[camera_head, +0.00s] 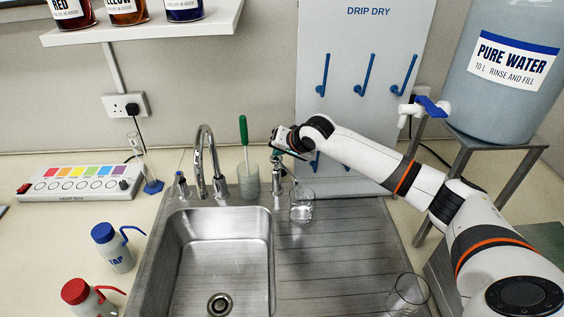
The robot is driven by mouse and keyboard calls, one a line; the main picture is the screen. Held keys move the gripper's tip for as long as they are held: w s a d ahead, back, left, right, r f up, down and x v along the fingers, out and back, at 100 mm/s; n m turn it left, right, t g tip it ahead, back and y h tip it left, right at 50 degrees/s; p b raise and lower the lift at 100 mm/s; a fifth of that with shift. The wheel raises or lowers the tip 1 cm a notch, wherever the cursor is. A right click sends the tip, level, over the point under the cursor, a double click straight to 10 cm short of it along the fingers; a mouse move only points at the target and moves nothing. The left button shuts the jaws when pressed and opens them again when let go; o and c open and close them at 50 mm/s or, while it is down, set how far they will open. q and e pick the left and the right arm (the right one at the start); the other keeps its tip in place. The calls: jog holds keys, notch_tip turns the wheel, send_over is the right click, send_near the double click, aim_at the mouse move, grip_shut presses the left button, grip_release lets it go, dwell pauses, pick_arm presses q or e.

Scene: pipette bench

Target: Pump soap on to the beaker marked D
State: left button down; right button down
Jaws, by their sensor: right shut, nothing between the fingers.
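The soap pump (277,181) appears as a slim metal dispenser standing at the back of the sink unit, right of the tap. My right gripper (284,150) is shut and empty, over the top of the pump. Whether it touches the pump head cannot be told, as the gripper hides part of it. A clear glass beaker (301,207) stands upright just right of and in front of the pump, below the gripper. Another clear glass (408,292) is at the front right of the drainer. No letter is readable on either one. My left gripper is out of view.
A steel sink (219,304) with a tall tap (204,160) lies left of the drainer (345,262). A brush pot (248,181) stands left of the pump. Blue-capped (113,249) and red-capped (88,298) bottles stand at left. A water tank (500,90) is at right.

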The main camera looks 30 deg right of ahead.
aim_at(280, 159)
jog(key=shift+f, duration=0.2)
dwell(0.4)
jog(key=shift+f, duration=0.35)
jog(key=shift+p, duration=0.3)
jog(key=shift+r+p, duration=0.45)
jog(key=shift+p, duration=0.25)
notch_tip(280, 159, up, 6)
jog(key=p, duration=0.7)
jog(key=shift+r, duration=0.15)
